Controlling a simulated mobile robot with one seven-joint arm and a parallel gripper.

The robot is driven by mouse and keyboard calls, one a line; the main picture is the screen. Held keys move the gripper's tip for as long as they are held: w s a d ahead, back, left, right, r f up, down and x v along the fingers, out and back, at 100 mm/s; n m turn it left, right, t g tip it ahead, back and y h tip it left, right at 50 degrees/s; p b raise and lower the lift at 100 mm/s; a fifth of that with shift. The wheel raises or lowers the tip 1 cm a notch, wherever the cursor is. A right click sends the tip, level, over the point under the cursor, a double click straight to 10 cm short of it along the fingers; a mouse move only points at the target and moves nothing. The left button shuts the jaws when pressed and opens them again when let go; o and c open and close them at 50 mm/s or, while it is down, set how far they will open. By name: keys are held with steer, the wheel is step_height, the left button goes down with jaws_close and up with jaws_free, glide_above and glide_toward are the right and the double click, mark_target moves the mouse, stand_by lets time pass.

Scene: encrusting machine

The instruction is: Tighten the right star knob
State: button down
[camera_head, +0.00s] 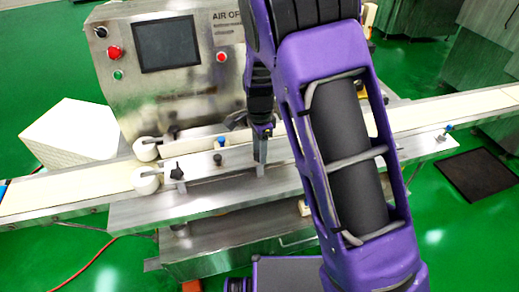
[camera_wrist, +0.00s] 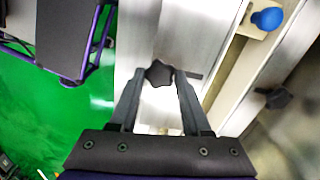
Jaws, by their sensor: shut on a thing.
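The right star knob (camera_wrist: 158,73) is a black lobed knob in the wrist view, above a bright metal plate. My gripper (camera_wrist: 158,80) has one finger on each side of it and is shut on it. In the head view my gripper (camera_head: 261,160) points down at the metal front ledge of the machine, and I cannot make out the held knob there. Another black star knob (camera_head: 177,172) stands farther left on the ledge.
The steel machine (camera_head: 165,85) with a dark screen stands behind the ledge. A blue knob (camera_wrist: 267,18) and another black knob (camera_wrist: 278,97) sit to the right in the wrist view. A pale conveyor belt (camera_head: 450,106) runs out right. Green floor lies in front.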

steer(key=shift+c, duration=1.8)
jaws_free()
step_height(320, 180, up, 18)
steer(key=shift+f, duration=0.25)
steer(key=shift+a, duration=0.1)
